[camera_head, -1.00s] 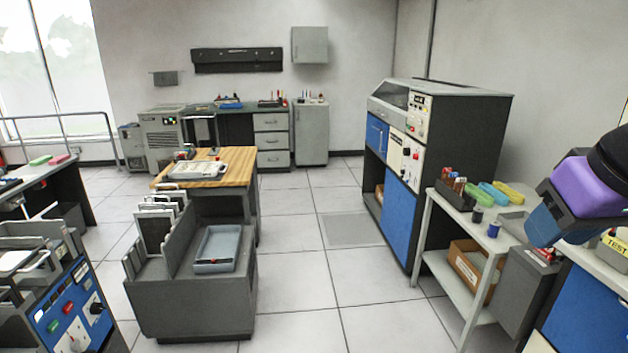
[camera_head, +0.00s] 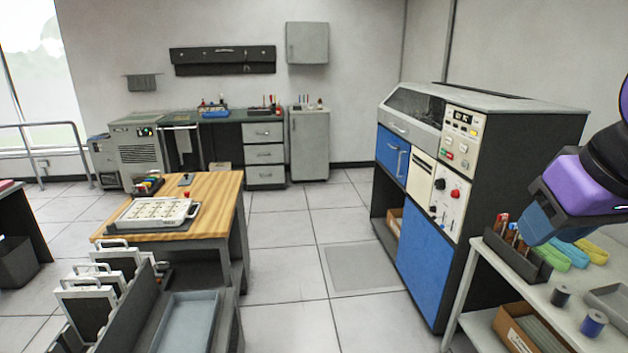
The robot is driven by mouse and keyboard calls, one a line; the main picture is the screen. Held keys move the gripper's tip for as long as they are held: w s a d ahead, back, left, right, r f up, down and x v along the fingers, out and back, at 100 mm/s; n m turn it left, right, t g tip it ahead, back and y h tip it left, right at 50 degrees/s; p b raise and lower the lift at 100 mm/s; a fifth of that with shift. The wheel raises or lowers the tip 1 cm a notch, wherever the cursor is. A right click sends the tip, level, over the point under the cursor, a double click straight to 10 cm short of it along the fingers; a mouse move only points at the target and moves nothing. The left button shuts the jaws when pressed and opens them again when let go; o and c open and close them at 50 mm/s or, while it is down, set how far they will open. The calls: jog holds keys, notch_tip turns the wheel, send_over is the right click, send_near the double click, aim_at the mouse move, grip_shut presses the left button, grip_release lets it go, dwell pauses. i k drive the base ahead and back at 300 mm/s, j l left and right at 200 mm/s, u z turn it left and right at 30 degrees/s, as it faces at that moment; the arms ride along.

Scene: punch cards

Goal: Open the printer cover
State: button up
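The printer (camera_head: 510,150) is a tall dark cabinet with blue front panels at the right of the middle. Its cover (camera_head: 412,112) is a sloped grey lid with a dark window and a small handle (camera_head: 398,128) on the lower front edge. The cover looks shut. A control panel (camera_head: 462,137) with buttons sits right of the cover. Part of my purple and blue arm shows at the right edge, in front of and to the right of the printer. My gripper's fingers do not show.
A grey side table (camera_head: 545,283) with pens, coloured items and spools stands at the lower right, close to the printer. A wood-topped table (camera_head: 215,190) and a grey rack (camera_head: 150,315) stand left. The tiled floor (camera_head: 290,265) between is clear.

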aim_at(394, 113)
jog(key=i, duration=0.9)
jog(key=i+z, duration=0.1)
jog(key=i, duration=0.8)
jog(key=i+j, duration=0.15)
jog(key=i, duration=0.7)
jog(key=i+j, duration=0.1)
jog(key=i, duration=0.8)
jog(key=i+z, duration=0.25)
jog(key=i, duration=0.15)
jog(key=i+j+z, duration=0.25)
jog(key=i+l, duration=0.05)
jog(key=i, duration=0.1)
